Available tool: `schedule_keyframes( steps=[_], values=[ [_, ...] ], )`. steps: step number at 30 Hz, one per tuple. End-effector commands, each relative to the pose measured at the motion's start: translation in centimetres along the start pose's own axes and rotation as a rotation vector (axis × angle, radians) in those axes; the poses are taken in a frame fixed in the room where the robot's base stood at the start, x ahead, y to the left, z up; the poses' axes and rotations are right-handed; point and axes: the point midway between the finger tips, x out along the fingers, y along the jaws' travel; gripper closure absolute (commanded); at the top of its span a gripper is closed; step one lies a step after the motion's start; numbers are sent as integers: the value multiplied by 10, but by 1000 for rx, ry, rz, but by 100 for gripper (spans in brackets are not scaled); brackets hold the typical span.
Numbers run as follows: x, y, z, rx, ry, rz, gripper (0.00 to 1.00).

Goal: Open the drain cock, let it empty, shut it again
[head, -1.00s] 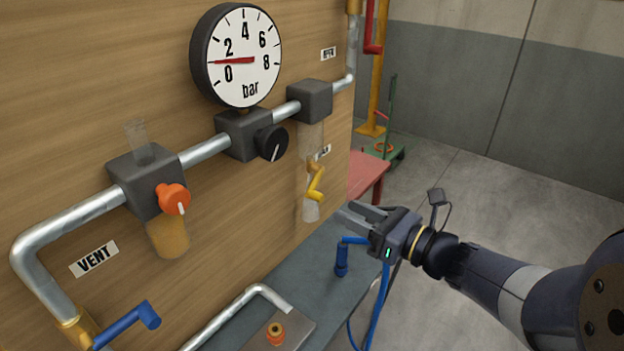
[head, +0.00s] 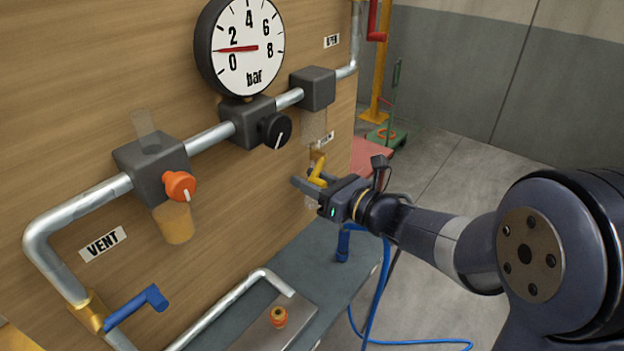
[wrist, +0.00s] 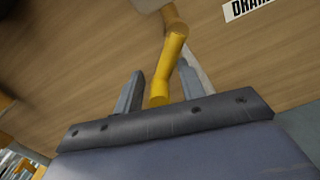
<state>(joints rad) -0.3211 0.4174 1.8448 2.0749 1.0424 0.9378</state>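The drain cock's yellow lever (head: 318,168) sits low on the right of the wooden panel, below a grey block and a clear bowl. In the wrist view the yellow lever (wrist: 168,66) hangs between my two fingers, beside a label reading "DRAIN" (wrist: 246,8). My gripper (head: 305,181) is at the lever in the head view. My gripper (wrist: 160,72) is open, with a gap visible on each side of the lever. The part below the lever is mostly hidden by my gripper.
The gauge (head: 240,48) needle points between 0 and 2 bar. An orange knob (head: 179,186), an amber bowl (head: 173,222), a black knob (head: 273,130) and a blue vent lever (head: 137,306) are left of my gripper. A blue hose (head: 372,300) hangs below my arm.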

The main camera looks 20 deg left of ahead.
Motion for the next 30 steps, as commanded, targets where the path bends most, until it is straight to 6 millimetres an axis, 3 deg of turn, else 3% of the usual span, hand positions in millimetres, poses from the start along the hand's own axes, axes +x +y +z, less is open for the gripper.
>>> schedule_keyframes(
  steps=[2,16,30],
  values=[
    [0,0,0,0,0,0,62],
    [0,0,0,-1,-1,0,99],
    [0,-6,-6,-131,-6,2,99]
  ],
)
